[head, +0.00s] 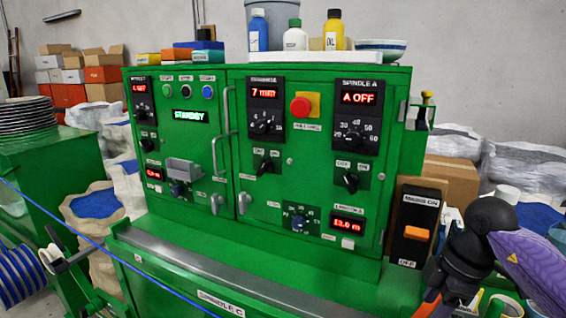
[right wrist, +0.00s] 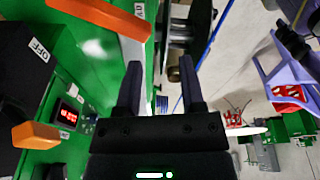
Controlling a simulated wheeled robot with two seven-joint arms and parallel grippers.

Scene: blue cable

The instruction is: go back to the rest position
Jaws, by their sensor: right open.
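My right arm shows at the lower right of the head view, with its gripper (head: 428,306) low near the bottom edge and partly cut off. In the right wrist view my right gripper (right wrist: 160,85) is open, its two dark fingers apart with nothing between them. My left gripper is not in either view. The green control cabinet (head: 290,165) stands in front of me and reads STANDBY and A OFF. The blue cable (head: 75,235) runs slantwise across the lower left of the head view, and a stretch of it (right wrist: 212,35) also shows in the right wrist view.
A black switch box with an orange rocker (head: 417,233) stands right of the cabinet, close to my right arm. A blue cable reel (head: 20,275) is at the lower left. Bottles (head: 333,30) stand on the cabinet. Open floor (right wrist: 240,70) shows in the right wrist view.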

